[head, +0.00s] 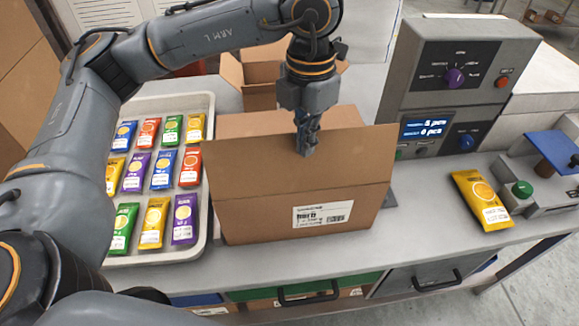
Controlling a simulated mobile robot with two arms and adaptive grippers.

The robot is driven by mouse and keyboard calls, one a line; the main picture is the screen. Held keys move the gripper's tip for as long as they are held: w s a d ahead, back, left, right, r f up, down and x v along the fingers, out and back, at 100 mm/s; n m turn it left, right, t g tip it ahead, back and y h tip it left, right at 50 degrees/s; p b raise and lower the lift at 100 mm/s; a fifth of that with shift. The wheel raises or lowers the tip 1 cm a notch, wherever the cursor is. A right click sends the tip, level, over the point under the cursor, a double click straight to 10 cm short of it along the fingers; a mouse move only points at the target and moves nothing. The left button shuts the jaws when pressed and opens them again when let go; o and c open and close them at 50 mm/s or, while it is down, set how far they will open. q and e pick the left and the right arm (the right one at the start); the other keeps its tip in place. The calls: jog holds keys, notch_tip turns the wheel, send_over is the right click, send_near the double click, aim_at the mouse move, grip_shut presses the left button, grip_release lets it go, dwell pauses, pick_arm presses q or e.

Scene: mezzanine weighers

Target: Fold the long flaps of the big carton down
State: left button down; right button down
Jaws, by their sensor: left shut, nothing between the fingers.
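The big carton (300,222) stands on the grey bench in the middle of the head view, with a white printed label on its near side. Its near long flap (255,165) stands up and hides the inside. Part of the far cardboard (245,122) shows behind that flap's top edge; I cannot tell how far it is folded. My left gripper (307,150) points down, shut and empty, with its fingertips overlapping the near flap's upper part in the picture. I cannot tell whether it touches the flap. My right gripper is not in view.
A smaller open carton (232,72) stands behind. A pale tray (204,225) of colourful packets is at the left. A grey weigher (440,85) with a lit display stands at the back right. A yellow packet (480,200) lies on the bench (430,222) at the right.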

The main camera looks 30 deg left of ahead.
pick_arm(q)
jog(key=shift+w+a+f+b, duration=0.2)
jog(key=shift+w+f+b, duration=0.05)
jog(key=shift+w+b, duration=0.1)
jog(key=shift+w+a+f+b, duration=0.35)
jog(key=shift+w+a, duration=0.15)
jog(key=shift+w, duration=0.25)
jog(key=shift+w+a+f+b, duration=0.2)
jog(key=shift+w+a+b, duration=0.15)
jog(key=shift+w+a, duration=0.25)
jog(key=shift+w+d, duration=0.1)
jog(key=shift+w+a+f+b, duration=0.45)
jog(key=shift+w+f+b, duration=0.2)
jog(key=shift+f, duration=0.05)
jog(key=shift+w+a+f+b, duration=0.4)
jog(key=shift+w+f+b, duration=0.2)
jog(key=shift+f, duration=0.1)
